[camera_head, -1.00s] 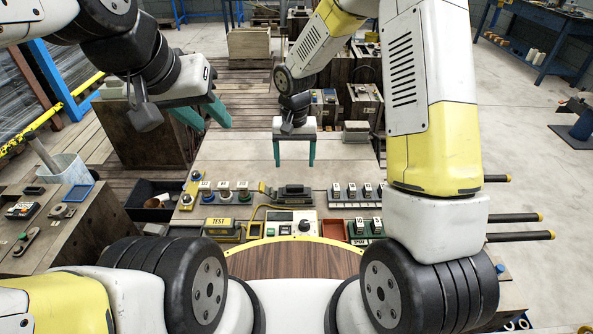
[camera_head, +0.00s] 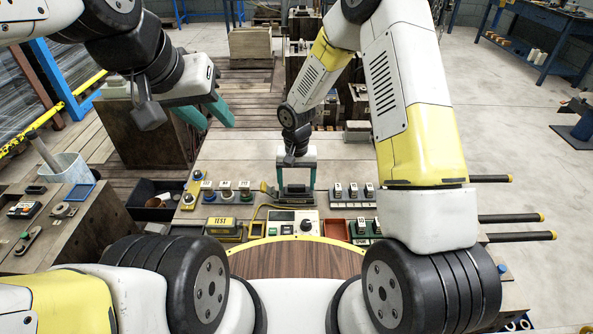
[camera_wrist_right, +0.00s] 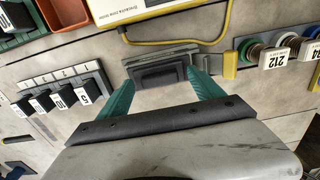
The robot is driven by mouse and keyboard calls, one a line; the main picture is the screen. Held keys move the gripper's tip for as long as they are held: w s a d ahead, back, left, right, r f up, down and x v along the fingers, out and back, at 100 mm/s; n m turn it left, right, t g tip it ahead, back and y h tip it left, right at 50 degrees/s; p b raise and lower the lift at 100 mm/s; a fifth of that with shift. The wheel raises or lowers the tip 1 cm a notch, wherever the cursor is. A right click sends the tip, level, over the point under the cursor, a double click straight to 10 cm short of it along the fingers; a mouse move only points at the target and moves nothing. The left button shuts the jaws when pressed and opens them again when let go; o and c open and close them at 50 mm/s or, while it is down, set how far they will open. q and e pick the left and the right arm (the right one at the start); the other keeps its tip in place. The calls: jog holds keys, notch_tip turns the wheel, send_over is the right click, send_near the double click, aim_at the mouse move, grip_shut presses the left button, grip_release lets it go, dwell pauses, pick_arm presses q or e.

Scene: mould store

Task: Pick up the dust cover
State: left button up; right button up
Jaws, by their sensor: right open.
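A dark grey block-shaped piece, which I take to be the dust cover (camera_head: 296,189), sits on the bench top behind the white tester box. In the right wrist view the dust cover (camera_wrist_right: 158,74) lies on a grey plate-like base. My right gripper (camera_head: 296,193) is open, with its teal fingers at either end of the cover. In the wrist view the right gripper (camera_wrist_right: 162,82) has its fingertips close beside the cover's two ends; I cannot tell whether they touch. My left gripper (camera_head: 217,119) is open and empty, raised at the upper left.
The white tester box (camera_head: 293,222) with a yellow cable stands just in front. Numbered round pieces (camera_head: 226,190) are to the left, a rack of numbered blocks (camera_head: 352,194) to the right. A red tray (camera_head: 335,229) is nearby. The bench behind is clear.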

jog(key=c, duration=1.5)
